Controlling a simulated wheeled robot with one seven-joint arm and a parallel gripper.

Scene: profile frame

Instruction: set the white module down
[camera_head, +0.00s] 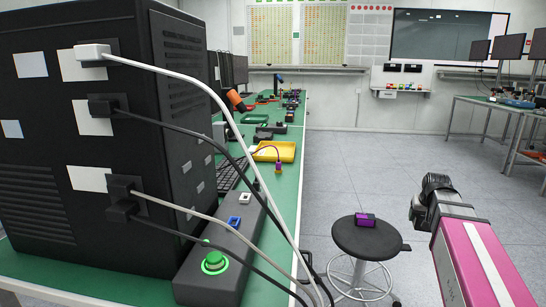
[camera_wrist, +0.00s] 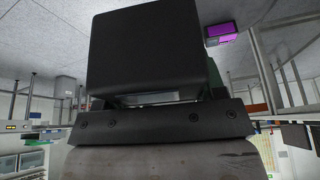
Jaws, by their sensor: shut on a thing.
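My gripper (camera_head: 428,192) is at the right in the head view, at the end of my pink arm and beyond the stool's right side. In the wrist view my gripper's dark block and plate fill the middle. A pale strip of the white module (camera_wrist: 140,100) shows between them. My gripper is shut on it. Most of it is hidden, and it cannot be made out in the head view. My gripper is well apart from the green bench (camera_head: 150,291).
A black round stool (camera_head: 345,238) bears a purple module (camera_head: 365,219), also in the wrist view (camera_wrist: 222,32). On the bench, a grey panel (camera_head: 205,270) holds a blue piece (camera_head: 234,222) and a white piece (camera_head: 245,198). A black cabinet (camera_head: 60,215) trails cables. Open floor lies behind the stool.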

